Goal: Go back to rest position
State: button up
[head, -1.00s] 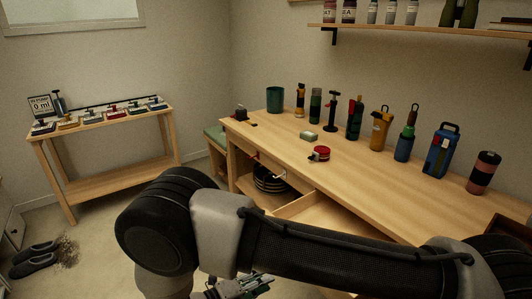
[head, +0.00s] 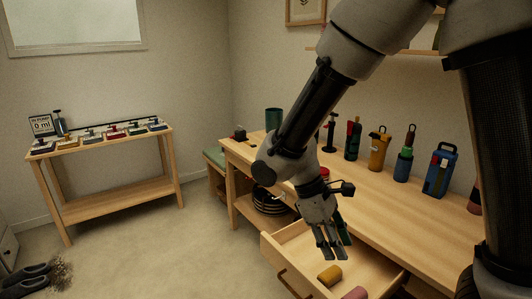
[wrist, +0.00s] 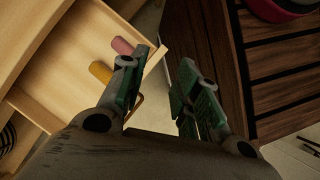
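My gripper (head: 332,245) hangs at the end of my raised arm, in front of the workbench and above its open drawer (head: 280,252). In the wrist view its two green-padded fingers (wrist: 160,95) stand apart with nothing between them. A yellow rounded object (head: 330,275) and a pink one (head: 356,293) lie in the drawer. In the wrist view, the yellow one (wrist: 100,71) and the pink one (wrist: 122,46) show left of the fingers, partly close to the left finger.
The workbench (head: 388,190) holds several bottles and flasks along its back. A side table (head: 120,205) with several small devices stands at the left. Dark slippers (head: 35,278) lie on the floor at lower left. A dark slatted wooden surface (wrist: 285,65) shows in the wrist view. The middle floor is clear.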

jog(key=s+d+r+m+t+y, duration=0.2)
jog(key=s+d+r+m+t, duration=0.1)
jog(key=d+r+m, duration=0.3)
jog(key=s+d+r+m+t+y, duration=0.3)
jog(key=d+r+m, duration=0.3)
jog(key=d+r, duration=0.5)
jog(key=s+d, duration=0.1)
jog(key=d, duration=0.2)
jog(key=shift+d+r+t, duration=0.3)
jog(key=shift+d+t, duration=0.05)
jog(key=shift+t, duration=0.05)
